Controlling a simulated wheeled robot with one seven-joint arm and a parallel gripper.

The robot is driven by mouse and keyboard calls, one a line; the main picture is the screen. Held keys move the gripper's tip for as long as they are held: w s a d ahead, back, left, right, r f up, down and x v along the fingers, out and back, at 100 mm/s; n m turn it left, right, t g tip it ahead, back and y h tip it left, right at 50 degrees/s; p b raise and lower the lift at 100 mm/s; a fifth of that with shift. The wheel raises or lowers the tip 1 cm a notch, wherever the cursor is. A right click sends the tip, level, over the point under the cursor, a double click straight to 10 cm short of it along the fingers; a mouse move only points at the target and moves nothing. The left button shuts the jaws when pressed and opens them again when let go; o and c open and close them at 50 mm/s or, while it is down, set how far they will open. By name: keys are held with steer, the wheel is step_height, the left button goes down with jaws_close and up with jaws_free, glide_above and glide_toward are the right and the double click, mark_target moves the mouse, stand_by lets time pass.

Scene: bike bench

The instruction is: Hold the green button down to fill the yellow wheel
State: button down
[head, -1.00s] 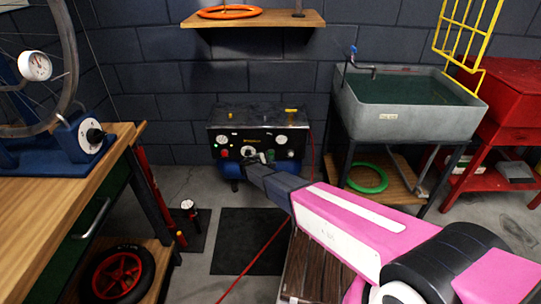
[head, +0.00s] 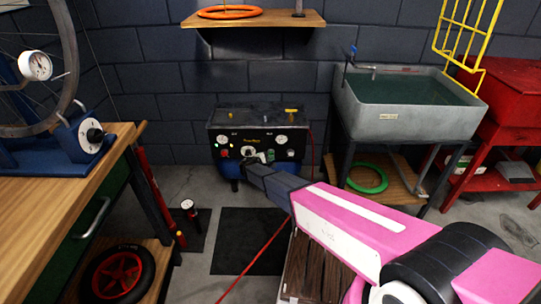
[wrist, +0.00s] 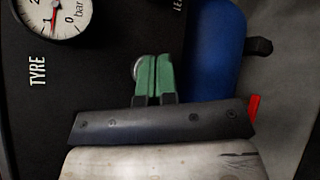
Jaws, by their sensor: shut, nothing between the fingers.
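The compressor's black panel (head: 238,148) stands by the back wall, with gauges, knobs and small buttons. A small green spot (head: 290,153) shows at its right, too small to identify surely. My gripper (head: 268,157) is at the panel, below and left of the right gauge. In the wrist view my gripper's green fingers (wrist: 153,72) are shut together with nothing between them. A silvery round rim (wrist: 138,69) shows partly behind the left finger; what it surrounds is hidden. The gauge marked TYRE (wrist: 48,14) reads low, near 1 bar or less. I see no clearly yellow wheel.
A wooden bench (head: 60,210) with a spoked wheel in a blue stand (head: 60,150) fills the left. A grey sink (head: 400,118) stands right. A red hose (head: 262,250) crosses the floor near a black mat (head: 235,235). A small pump (head: 190,212) stands left.

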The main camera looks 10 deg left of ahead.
steer(key=shift+w, duration=0.1)
steer(key=shift+w+d+f, duration=0.1)
steer(key=shift+w+d, duration=0.25)
steer(key=shift+d, duration=0.2)
steer(key=shift+d, duration=0.1)
steer(key=shift+a, duration=0.25)
